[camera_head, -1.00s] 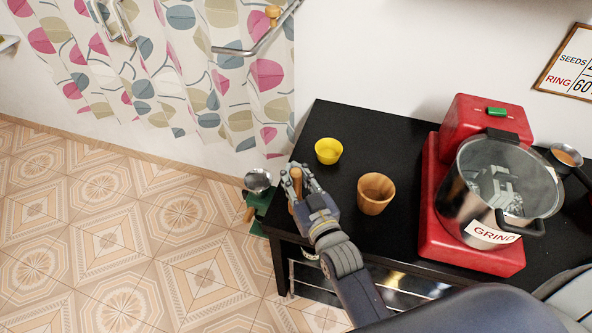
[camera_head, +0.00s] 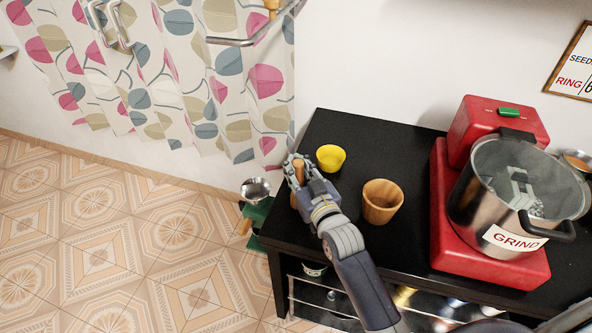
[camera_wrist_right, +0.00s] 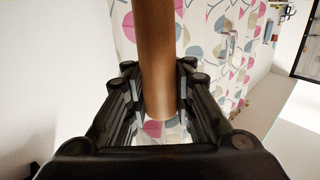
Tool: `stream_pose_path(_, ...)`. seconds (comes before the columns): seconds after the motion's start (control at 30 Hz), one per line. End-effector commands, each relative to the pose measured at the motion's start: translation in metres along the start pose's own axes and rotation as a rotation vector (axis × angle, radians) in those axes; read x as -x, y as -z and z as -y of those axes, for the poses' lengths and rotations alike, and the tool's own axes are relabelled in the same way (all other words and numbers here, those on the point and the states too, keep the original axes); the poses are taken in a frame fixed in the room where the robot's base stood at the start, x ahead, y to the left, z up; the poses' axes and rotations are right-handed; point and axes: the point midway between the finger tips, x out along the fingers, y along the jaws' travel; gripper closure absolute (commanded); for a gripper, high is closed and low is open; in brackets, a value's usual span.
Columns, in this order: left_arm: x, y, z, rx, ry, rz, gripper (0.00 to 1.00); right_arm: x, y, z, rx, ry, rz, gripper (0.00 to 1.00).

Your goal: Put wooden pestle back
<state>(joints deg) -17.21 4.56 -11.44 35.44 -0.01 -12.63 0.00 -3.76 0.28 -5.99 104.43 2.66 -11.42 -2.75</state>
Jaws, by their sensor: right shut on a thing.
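The wooden pestle (camera_head: 298,171) is between the fingers of my right gripper (camera_head: 296,167), which is shut on it at the left end of the black table. In the right wrist view the pestle (camera_wrist_right: 157,60) runs upright between the dark fingers of the gripper (camera_wrist_right: 158,105). A wooden cup-shaped mortar (camera_head: 381,203) stands empty on the table, to the right of the gripper. My left gripper is not seen.
A yellow bowl (camera_head: 331,157) stands close beyond the gripper. A red machine (camera_head: 448,225) carries a steel pot (camera_head: 500,200) labelled GRIND at the right. A green grinder with a metal cup (camera_head: 256,189) is by the table's left edge. A wall rail (camera_head: 250,40) hangs before the curtain.

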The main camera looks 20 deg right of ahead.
Motion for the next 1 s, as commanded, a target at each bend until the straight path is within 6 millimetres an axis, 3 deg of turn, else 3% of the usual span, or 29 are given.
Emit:
stream_pose_path(0.27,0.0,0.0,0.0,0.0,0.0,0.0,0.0,0.0,-0.002,0.0,0.0,0.0,-0.001,1.0)
stream_pose_path(0.3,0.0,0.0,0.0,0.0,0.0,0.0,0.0,0.0,-0.002,0.0,0.0,0.0,0.0,0.79)
stream_pose_path(0.4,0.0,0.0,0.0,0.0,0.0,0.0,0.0,0.0,-0.002,0.0,0.0,0.0,0.0,0.56)
stream_pose_path(0.8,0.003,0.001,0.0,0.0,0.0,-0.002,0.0,0.0,0.003,0.0,0.0,0.0,-0.001,0.56)
stream_pose_path(1.0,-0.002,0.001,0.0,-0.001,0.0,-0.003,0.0,0.027,-0.001,0.0,0.0,0.0,0.002,0.56)
